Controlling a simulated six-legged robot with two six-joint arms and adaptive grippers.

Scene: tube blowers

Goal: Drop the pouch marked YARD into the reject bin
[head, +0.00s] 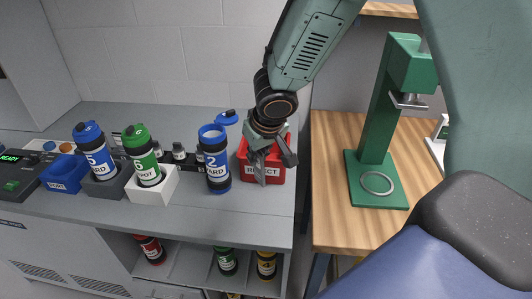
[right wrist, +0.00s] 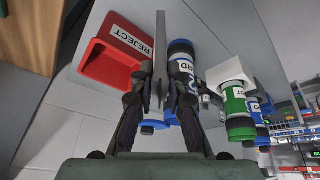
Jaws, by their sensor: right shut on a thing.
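My right gripper (head: 271,158) is above the front of the red reject bin (head: 247,180), which stands on the grey bench and has a white REJECT label. In the right wrist view the gripper (right wrist: 160,85) is shut on a thin grey flat thing (right wrist: 160,45), seen edge-on. It looks like the pouch, but no marking on it can be read. The bin (right wrist: 103,66) shows left of the fingers there. The open blue tube marked 2 YARD (head: 216,170) stands upright just left of the bin. My left gripper is out of view.
A blue-capped tube marked 5 (head: 98,158) and a green-capped tube marked 6 (head: 144,163) stand in holders farther left. A blue tray (head: 64,176) is beside them. A green press (head: 372,150) stands on the wooden table right of the gap.

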